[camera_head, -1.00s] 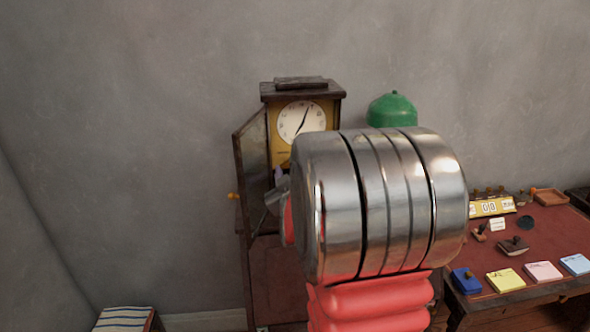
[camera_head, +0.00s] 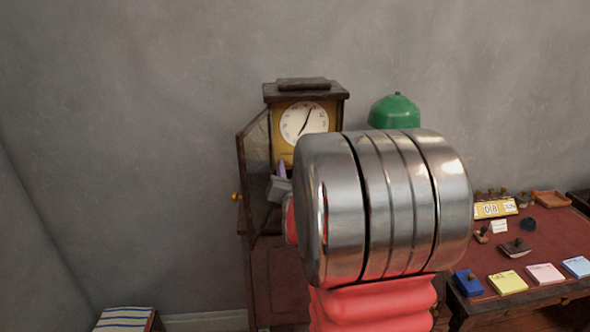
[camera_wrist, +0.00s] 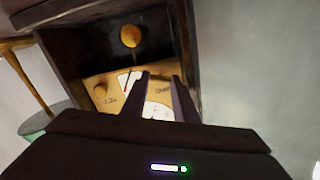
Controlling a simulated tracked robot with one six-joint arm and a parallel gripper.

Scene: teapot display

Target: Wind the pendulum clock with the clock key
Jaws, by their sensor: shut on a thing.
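The pendulum clock (camera_head: 304,121) stands against the wall, its white dial and brass face showing and its glazed door (camera_head: 254,170) swung open to the left. My gripper (camera_head: 282,168) is at the open front, just below the dial; my wrist hides much of the lower case. In the wrist view, which shows the clock upside down, the two dark fingers of my gripper (camera_wrist: 161,76) point into the case before the brass plate, with part of the dial between them. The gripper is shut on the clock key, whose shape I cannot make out. The round brass pendulum bob (camera_wrist: 131,36) hangs inside.
The open door stands close to my gripper on the left. A green lamp shade (camera_head: 394,111) is just right of the clock. A desk (camera_head: 555,232) at the right holds note pads, stamps and a date block (camera_head: 494,208). A striped stool (camera_head: 126,318) is at lower left.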

